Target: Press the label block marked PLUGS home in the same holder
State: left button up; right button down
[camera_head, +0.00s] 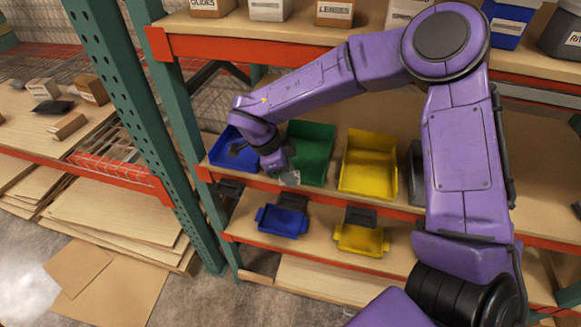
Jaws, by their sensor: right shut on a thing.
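My right gripper (287,175) reaches in from the right and hangs in front of the green bin (312,143), near the edge of the middle shelf. It is shut on a small pale block (291,180), seen at its fingertips. This appears to be the label block, but no PLUGS marking can be read. Dark holders (294,200) sit along the orange shelf beam, one just below the gripper. I cannot tell whether the block touches a holder. My left gripper is not in view.
A blue bin (222,151) and a yellow bin (368,178) flank the green one. Smaller blue (281,222) and yellow (361,240) bins stand on the lower shelf. A green upright post (160,110) rises at the left. Labelled boxes (334,12) line the upper shelf.

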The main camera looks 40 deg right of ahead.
jog(key=f+m+b, duration=0.1)
jog(key=f+b, duration=0.1)
jog(key=f+m+b, duration=0.1)
jog(key=f+b, duration=0.1)
jog(key=s+f+m+g+y+b, duration=0.1)
jog(key=f+m+b, duration=0.1)
jog(key=b, duration=0.1)
jog(key=shift+f, duration=0.25)
jog(key=shift+r, duration=0.1)
jog(key=shift+s, duration=0.1)
dwell(0.3)
jog(key=shift+p, duration=0.5)
jog(key=shift+p, duration=0.3)
jog(key=shift+f+b, duration=0.4)
jog(key=shift+f, duration=0.45)
dwell(1.7)
